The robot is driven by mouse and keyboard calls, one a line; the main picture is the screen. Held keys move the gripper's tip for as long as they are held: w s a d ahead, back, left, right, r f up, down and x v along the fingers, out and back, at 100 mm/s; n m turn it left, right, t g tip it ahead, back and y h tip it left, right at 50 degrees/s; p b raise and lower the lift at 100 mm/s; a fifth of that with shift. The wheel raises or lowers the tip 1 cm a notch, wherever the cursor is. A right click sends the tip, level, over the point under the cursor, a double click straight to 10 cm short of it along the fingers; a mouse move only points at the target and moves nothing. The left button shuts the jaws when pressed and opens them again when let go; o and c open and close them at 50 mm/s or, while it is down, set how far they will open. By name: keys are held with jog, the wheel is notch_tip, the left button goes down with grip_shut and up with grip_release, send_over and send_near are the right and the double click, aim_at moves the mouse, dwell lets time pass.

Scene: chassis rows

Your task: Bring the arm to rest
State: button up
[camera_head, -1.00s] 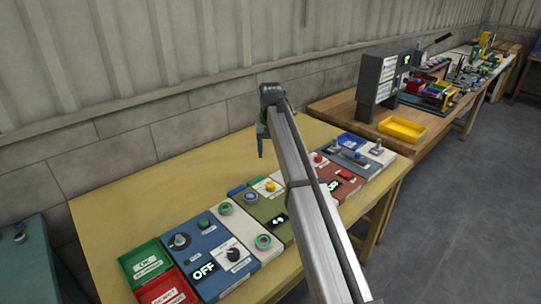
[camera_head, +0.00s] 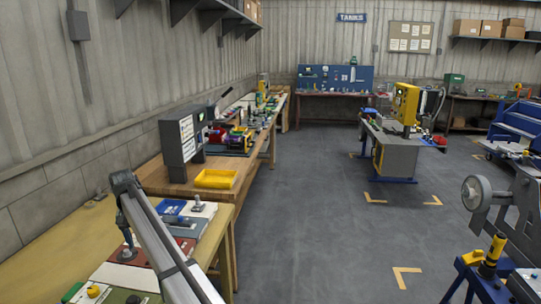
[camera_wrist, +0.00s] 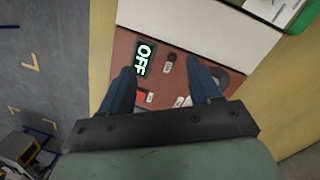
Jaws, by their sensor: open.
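My gripper (camera_wrist: 161,82) points down over a red-brown panel (camera_wrist: 125,50) on the yellow table. Its two blue-grey fingers stand apart with nothing between them. In the wrist view the panel has a lit display (camera_wrist: 142,58) reading OFF, a red button (camera_wrist: 141,97) partly behind the left finger, and a grey round control (camera_wrist: 220,77) by the right finger. In the head view my gripper (camera_head: 126,236) shows at the lower left, above a grey knob (camera_head: 127,254). Whether the fingers touch the panel cannot be told.
A white panel (camera_wrist: 190,22) adjoins the red-brown one. A yellow tray (camera_head: 215,179) and a dark grey unit (camera_head: 178,143) stand on the wooden bench behind. A yellow and grey machine (camera_head: 400,120) stands across the open floor (camera_head: 310,220).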

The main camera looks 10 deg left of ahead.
jog(key=w+d+f+m, duration=0.2)
jog(key=w+d+f, duration=0.2)
jog(key=d, duration=0.3)
jog(key=w+d+f+m+g+h, duration=0.1)
jog(key=w+d+f, duration=0.25)
jog(key=d, duration=0.25)
jog(key=w+d+f+m, duration=0.2)
jog(key=w+d+f, duration=0.2)
jog(key=d, duration=0.3)
jog(key=s+d+f+g, duration=0.1)
jog(key=s+d+f, duration=0.3)
jog(key=d+f, duration=0.7)
jog(key=s+d+f+g, duration=0.1)
jog(key=s+d+f, duration=0.3)
jog(key=d+f, duration=0.75)
jog(key=s+d+f+g, duration=0.2)
jog(key=s+d+f, duration=1.4)
jog(key=s+d, duration=0.3)
jog(key=s+d+f+y, duration=0.1)
jog(key=s+d, duration=0.3)
jog(key=s, duration=0.9)
jog(key=s+d+f+g+y, duration=0.1)
jog(key=s+d+f, duration=0.2)
jog(key=s, duration=1)
jog(key=shift+s+d+m+g, duration=0.3)
jog(key=shift+s+d+m, duration=0.1)
jog(key=shift+d, duration=0.05)
